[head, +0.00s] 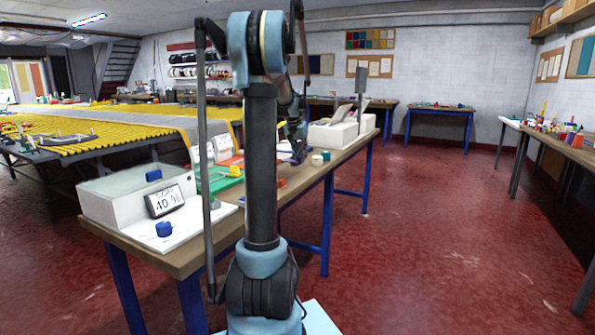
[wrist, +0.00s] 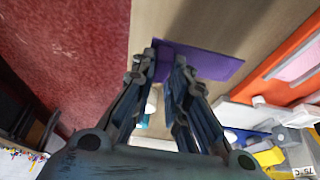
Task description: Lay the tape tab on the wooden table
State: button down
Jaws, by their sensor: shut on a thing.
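My gripper (wrist: 166,60) reaches out over the wooden table (wrist: 200,22), its two fingers a little apart with a dark purple piece, apparently the tape tab (wrist: 164,68), between their tips. A brighter purple flat patch (wrist: 213,66) shows just right of the fingertips; I cannot tell whether it is part of the same piece. Whether the held piece touches the tabletop cannot be told. In the head view my gripper (head: 298,150) is small and dark, low over the wooden table (head: 338,158), and the tab cannot be made out there.
An orange sheet (wrist: 292,60) lies right of the gripper in the wrist view. Red floor (head: 430,230) is clear at right.

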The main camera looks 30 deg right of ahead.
aim_at(300, 162)
jog(key=shift+f, duration=2.8)
jog(key=c, duration=1.6)
grip_release()
jog(key=shift+f, duration=0.1)
jog(key=shift+o, duration=0.2)
jog(key=v, duration=1.2)
jog(key=shift+a, duration=0.1)
